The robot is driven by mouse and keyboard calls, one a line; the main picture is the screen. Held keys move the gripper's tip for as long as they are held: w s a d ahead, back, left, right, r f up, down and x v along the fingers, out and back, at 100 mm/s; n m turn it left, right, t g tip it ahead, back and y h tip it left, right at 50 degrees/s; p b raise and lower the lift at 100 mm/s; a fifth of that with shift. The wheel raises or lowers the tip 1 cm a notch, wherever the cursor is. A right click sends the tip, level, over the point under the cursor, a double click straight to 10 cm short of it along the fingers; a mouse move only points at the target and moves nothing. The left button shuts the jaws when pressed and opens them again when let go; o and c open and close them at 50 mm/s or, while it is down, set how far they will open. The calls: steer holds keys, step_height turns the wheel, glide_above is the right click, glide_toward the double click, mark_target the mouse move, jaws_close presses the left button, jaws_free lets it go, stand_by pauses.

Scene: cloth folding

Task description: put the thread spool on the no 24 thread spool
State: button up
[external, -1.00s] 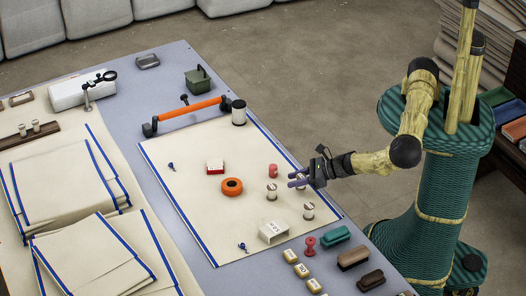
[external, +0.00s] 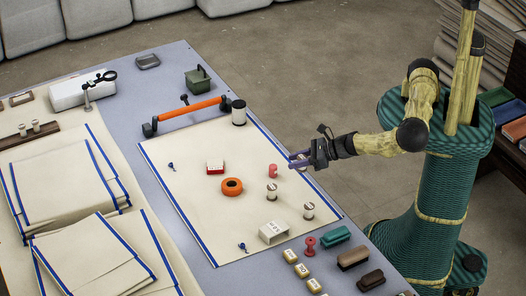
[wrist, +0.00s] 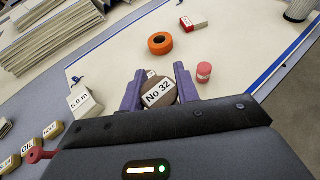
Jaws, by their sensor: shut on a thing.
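My gripper (external: 298,160) is shut on a brown thread spool (wrist: 158,93) with a label reading "No 32". It holds the spool between its purple fingers, raised near the right edge of the cream cloth. Two other spools with pale tops stand upright on the cloth in the external view: one (external: 272,192) below and left of the gripper, another (external: 308,210) nearer the front. Their labels cannot be read, so I cannot tell which is No 24. In the wrist view, part of a labelled thing (wrist: 150,74) shows just behind the held spool, mostly hidden.
A pink cylinder (external: 273,171) stands close left of my gripper. An orange ring (external: 232,187) and a red-white box (external: 215,167) lie farther left. A white box (external: 273,232) marked "5.0 m" in the wrist view sits near the front. The cloth's left part is mostly clear.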

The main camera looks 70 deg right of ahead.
steer(key=s+a+r+n+g+y, duration=0.1)
steer(key=s+a+r+n+y, duration=0.1)
steer(key=a, duration=0.4)
steer(key=s+a+r+n+y+b, duration=0.1)
steer(key=s+a+r+n+y, duration=0.1)
steer(key=a, duration=0.4)
steer(key=shift+s+r+g, duration=0.4)
steer(key=shift+s+r, duration=0.3)
steer(key=shift+s, duration=0.25)
glide_above(305, 207)
steer(key=shift+w+d+f, duration=0.1)
steer(key=shift+f, duration=3)
steer(key=shift+f, duration=1.9)
steer(key=shift+f, duration=0.1)
